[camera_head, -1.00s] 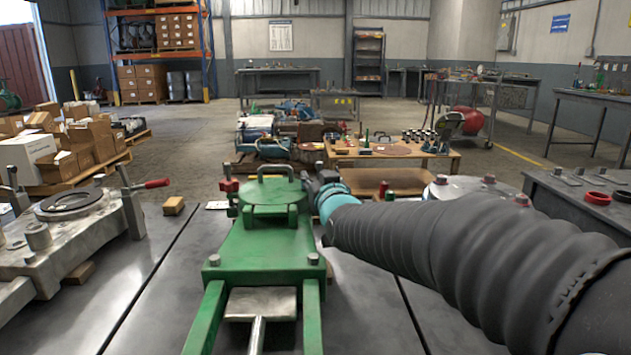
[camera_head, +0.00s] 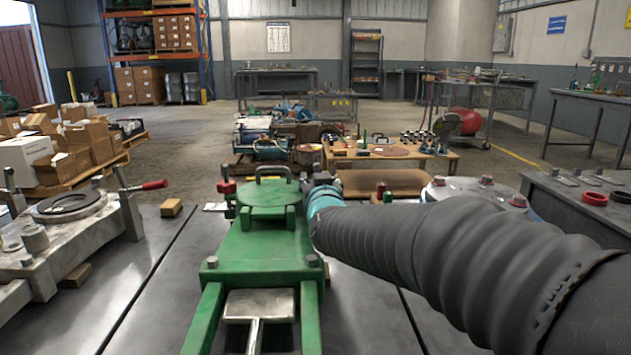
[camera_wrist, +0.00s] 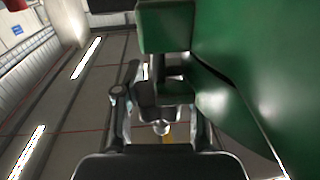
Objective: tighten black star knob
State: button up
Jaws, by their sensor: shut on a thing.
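A green machine (camera_head: 262,240) with a round lid and a bar handle stands in front of me in the head view. My gripper (camera_wrist: 162,100) is at the machine's right side, below a green block in the wrist view. Its fingers are closed around a small dark part (camera_wrist: 172,86), which appears to be the black star knob. The knob's lobes cannot be made out. In the head view my gripper (camera_head: 318,180) is mostly hidden behind my wrist and the machine's edge. The green body (camera_wrist: 265,70) fills the right of the wrist view.
A grey fixture (camera_head: 70,235) with a red-handled lever stands at the left. A round grey flange (camera_head: 470,192) with red-topped bolts is behind my arm.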

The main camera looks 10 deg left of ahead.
jog(key=o, duration=1)
jog(key=shift+c, duration=0.2)
notch_tip(320, 180, up, 10)
